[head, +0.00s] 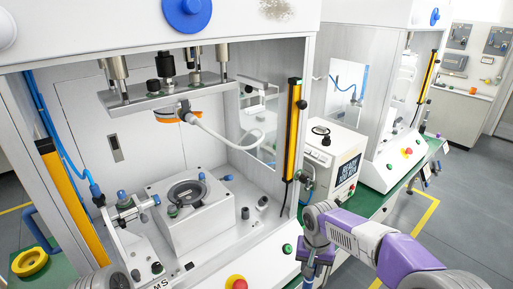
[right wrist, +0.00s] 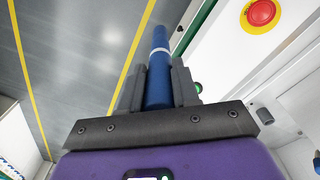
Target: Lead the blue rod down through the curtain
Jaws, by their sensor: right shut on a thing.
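The blue rod (right wrist: 160,48) shows in the right wrist view, with a pale ring partway along it. My right gripper (right wrist: 159,82) is shut on the rod, one dark finger on each side, and the rod sticks out past the fingertips. In the head view my right gripper (head: 310,276) is at the bottom, outside the press and right of its front edge; the rod cannot be made out there. The light curtain has a yellow left bar (head: 75,203) and a yellow right bar (head: 292,130) beside the press opening. My left gripper is not seen.
A white fixture block (head: 195,225) with a dark round seat (head: 187,194) stands under the press head (head: 165,94). A red button on yellow (head: 237,283) is on the front ledge. A white control box (head: 330,160) stands right of the press. The front opening between the bars looks clear.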

